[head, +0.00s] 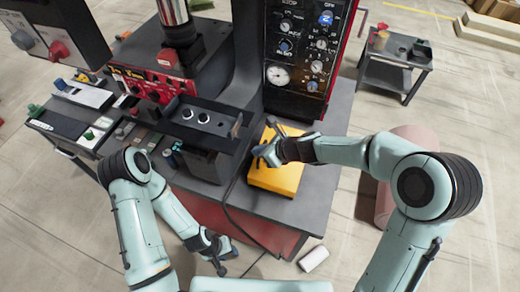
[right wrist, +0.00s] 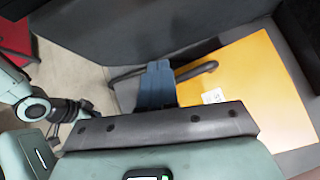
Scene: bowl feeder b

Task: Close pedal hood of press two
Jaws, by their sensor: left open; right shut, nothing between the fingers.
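The yellow pedal hood (head: 277,178) sits on the grey table of the press, right of a dark box. It also shows in the right wrist view (right wrist: 248,90), with a small white label on it. I cannot tell whether the hood is fully down. My right gripper (head: 262,152) is shut and empty over the far left part of the hood; I cannot tell whether it touches. Its blue fingers (right wrist: 157,84) show left of the hood in the right wrist view. My left gripper (head: 229,263) is open and low, in front of the table's red side, away from the hood.
A black control panel (head: 300,45) with a gauge and knobs stands behind the hood. The dark box (head: 203,135) stands left of it. A black cable runs down the table's front. A white roll (head: 313,259) lies on the floor. A small cart (head: 395,62) stands back right.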

